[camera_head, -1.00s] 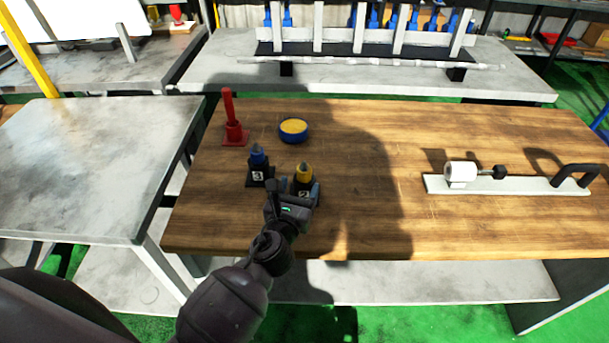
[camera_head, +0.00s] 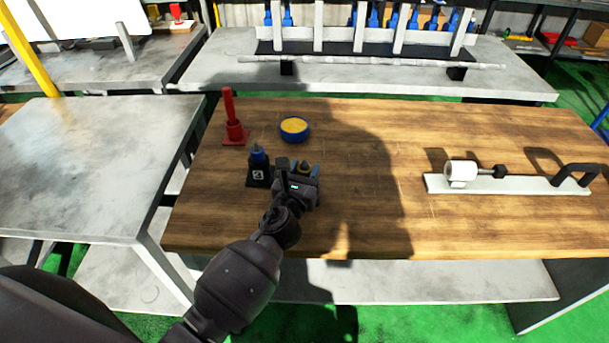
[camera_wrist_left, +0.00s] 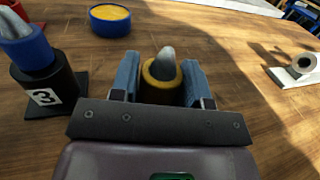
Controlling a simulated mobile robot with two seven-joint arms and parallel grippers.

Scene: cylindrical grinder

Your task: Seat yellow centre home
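The yellow centre (camera_wrist_left: 162,72), a yellow collar with a grey pointed tip, stands upright in a dark holder. In the head view only its top (camera_head: 304,167) shows behind my gripper. My left gripper (camera_head: 299,170) is open, with one blue-grey finger on each side of the yellow centre; it also shows in the wrist view (camera_wrist_left: 161,78). The fingers are very close to the collar, and I cannot tell whether they touch it. The holder's lower part is hidden. My right gripper is not in view.
A blue centre (camera_head: 258,158) stands in a black holder marked 3 (camera_head: 258,176), close on the left. Behind are a red post on a base (camera_head: 234,130) and a round blue-rimmed yellow dish (camera_head: 293,129). A white fixture (camera_head: 500,185) lies right. The wooden table's middle (camera_head: 370,190) is clear.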

